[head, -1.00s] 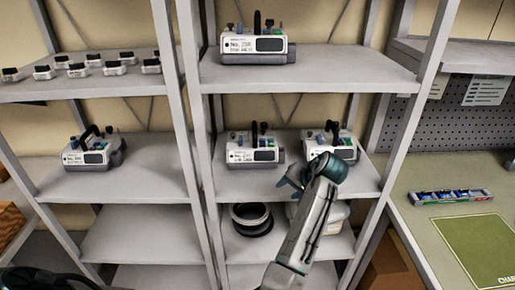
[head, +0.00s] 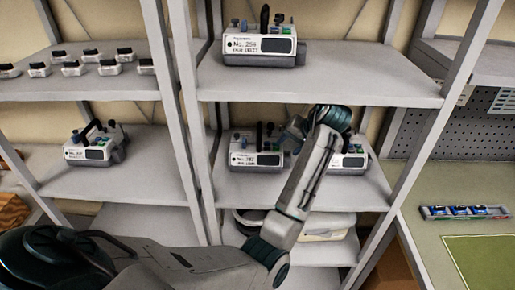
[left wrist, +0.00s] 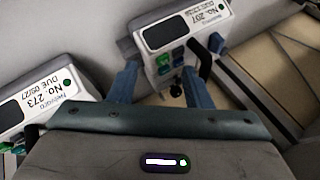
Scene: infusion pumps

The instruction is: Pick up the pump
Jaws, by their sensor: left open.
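On the middle shelf, a white and grey pump (head: 257,160) with a black handle stands on the left, and a second pump (head: 352,162) is partly hidden behind my left arm. My left gripper (head: 294,133) is raised between and above these two; its fingers are hard to make out there. In the left wrist view, the open fingers (left wrist: 160,88) are on either side of the knobbed top of the pump labelled No. 207 (left wrist: 182,35). I cannot tell whether they touch it. The pump labelled No. 273 (left wrist: 45,95) is at left. My right gripper is not in view.
Another pump (head: 260,48) is on the shelf above, and one (head: 92,150) on the left rack. Several small devices (head: 72,68) stand upper left. Grey rack posts flank the arm. A tray (head: 465,212) with blue items lies on the right-hand counter near a green mat (head: 485,255).

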